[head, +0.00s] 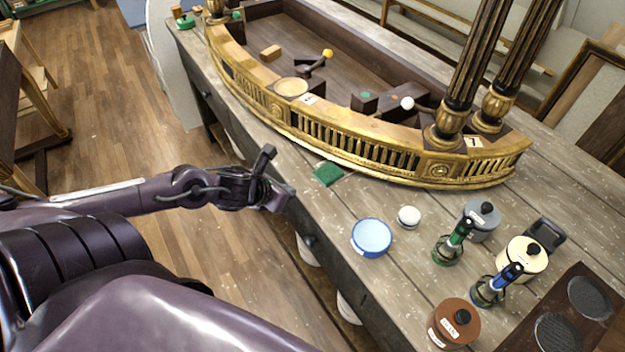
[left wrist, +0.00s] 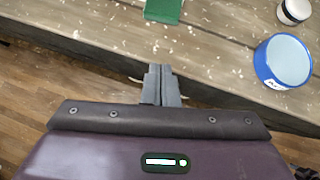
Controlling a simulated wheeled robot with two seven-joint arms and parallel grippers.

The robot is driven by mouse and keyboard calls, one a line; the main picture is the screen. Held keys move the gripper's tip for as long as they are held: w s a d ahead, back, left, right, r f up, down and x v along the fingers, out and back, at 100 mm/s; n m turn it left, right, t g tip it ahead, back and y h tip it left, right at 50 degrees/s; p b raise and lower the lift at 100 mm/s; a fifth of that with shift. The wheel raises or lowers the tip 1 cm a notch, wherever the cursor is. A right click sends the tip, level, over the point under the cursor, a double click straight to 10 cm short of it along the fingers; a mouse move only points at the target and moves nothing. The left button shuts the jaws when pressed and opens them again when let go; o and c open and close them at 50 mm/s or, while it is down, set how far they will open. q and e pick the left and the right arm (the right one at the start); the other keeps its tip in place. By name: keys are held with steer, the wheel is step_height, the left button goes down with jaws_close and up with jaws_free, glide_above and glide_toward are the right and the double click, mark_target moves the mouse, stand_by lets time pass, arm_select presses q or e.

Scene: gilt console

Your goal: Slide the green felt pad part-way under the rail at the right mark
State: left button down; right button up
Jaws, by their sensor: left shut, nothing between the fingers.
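The green felt pad (head: 327,174) lies flat on the grey wooden bench top, near its front edge and just in front of the gilt rail (head: 350,148). It looks apart from the rail's base. In the left wrist view the pad (left wrist: 163,10) is cut off by the top edge. My left gripper (head: 284,196) is shut and empty, at the bench's front edge, left of and nearer than the pad. In the left wrist view its closed fingers (left wrist: 161,82) point toward the pad with a gap between. The right gripper is not in view.
A blue bowl (head: 371,237) and a small white-topped tin (head: 408,216) stand right of the pad. Beyond are green (head: 450,243) and blue (head: 492,287) bottles and lidded pots. Gilt columns (head: 475,70) rise from the rail's right part. The bench between pad and bowl is clear.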

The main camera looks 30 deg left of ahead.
mark_target(319, 182)
arm_select(q)
steer(key=x, duration=0.6)
steer(key=shift+w+f, duration=0.15)
steer(key=shift+w, duration=0.2)
steer(key=w, duration=0.1)
steer(key=w+p, duration=0.1)
steer(key=w, duration=0.1)
steer(key=shift+d+f, duration=0.15)
steer(key=shift+d, duration=0.05)
steer(key=shift+w+d+f+p, duration=0.1)
steer(key=shift+w+p, duration=0.25)
steer(key=shift+w, duration=0.2)
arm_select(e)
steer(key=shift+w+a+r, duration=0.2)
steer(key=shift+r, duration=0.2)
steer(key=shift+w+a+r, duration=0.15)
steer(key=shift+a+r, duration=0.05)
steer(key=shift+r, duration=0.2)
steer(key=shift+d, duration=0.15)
